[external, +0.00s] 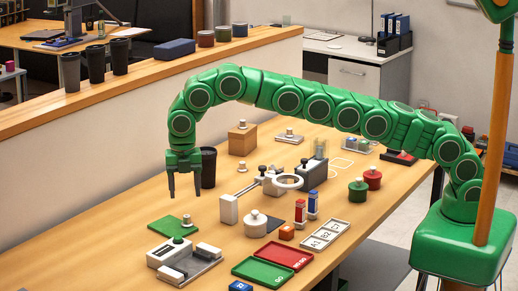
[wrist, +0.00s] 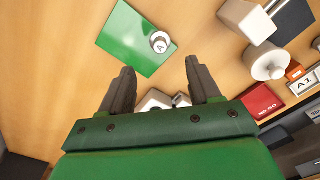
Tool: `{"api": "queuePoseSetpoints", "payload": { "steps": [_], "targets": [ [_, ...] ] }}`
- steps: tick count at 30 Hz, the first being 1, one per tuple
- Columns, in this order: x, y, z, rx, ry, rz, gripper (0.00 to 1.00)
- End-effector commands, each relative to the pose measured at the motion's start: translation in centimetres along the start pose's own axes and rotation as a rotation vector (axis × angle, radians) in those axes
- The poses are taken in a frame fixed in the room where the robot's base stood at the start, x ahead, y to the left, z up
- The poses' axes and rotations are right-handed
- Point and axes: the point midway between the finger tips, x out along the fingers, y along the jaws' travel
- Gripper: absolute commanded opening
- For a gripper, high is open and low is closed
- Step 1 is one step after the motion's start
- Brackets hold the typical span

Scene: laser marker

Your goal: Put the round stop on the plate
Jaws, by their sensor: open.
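A flat green plate (external: 166,228) lies on the table at the front left; it also shows in the wrist view (wrist: 130,32). A small round metal piece (external: 187,220) with a knob is at the plate's right edge. In the wrist view this round piece (wrist: 160,42) bears the letter A and appears to rest on the plate. Similar small knobbed pieces stand elsewhere, so I cannot be sure which is the round stop. My gripper (external: 185,194) points down above the plate, open and empty. In the wrist view the round piece lies just beyond the open fingertips (wrist: 160,66).
A white device (external: 172,254) stands in front of the plate. A white knobbed cylinder (external: 256,226) and a clamp stand with a ring (external: 287,182) are to the right. A dark cup (external: 208,168) stands behind my gripper. Red (external: 284,254) and green (external: 262,272) trays lie at front.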

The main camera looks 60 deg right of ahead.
Motion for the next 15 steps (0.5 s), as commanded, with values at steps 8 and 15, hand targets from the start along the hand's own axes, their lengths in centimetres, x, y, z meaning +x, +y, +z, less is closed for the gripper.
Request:
{"api": "queuePoseSetpoints", "payload": {
  "steps": [8,15],
  "targets": [
    [-2.2,0.1,-0.1,-0.001,0.001,0.003,0.62],
    [-3.3,0.0,-0.1,-0.001,0.001,-0.001,0.62]
  ]
}}
